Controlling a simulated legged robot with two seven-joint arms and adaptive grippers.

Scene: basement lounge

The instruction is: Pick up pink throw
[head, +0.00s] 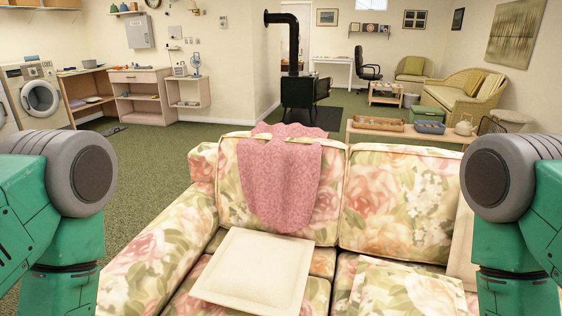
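The pink throw (278,184) is draped over the top of the floral sofa's (396,196) left back cushion. It hangs down the front of that cushion, and a part of it lies over the top edge. Both of my green arms show at the left and right edges of the head view, with grey round joints. Neither of my grippers is in view. Nothing of mine touches the throw.
A cream cushion (254,271) lies on the sofa's left seat, below the throw. Another pale cushion stands at the sofa's right end. Behind the sofa are a low wooden table (410,135) with trays and a teapot, and a black stove (300,92). Green carpet is open at left.

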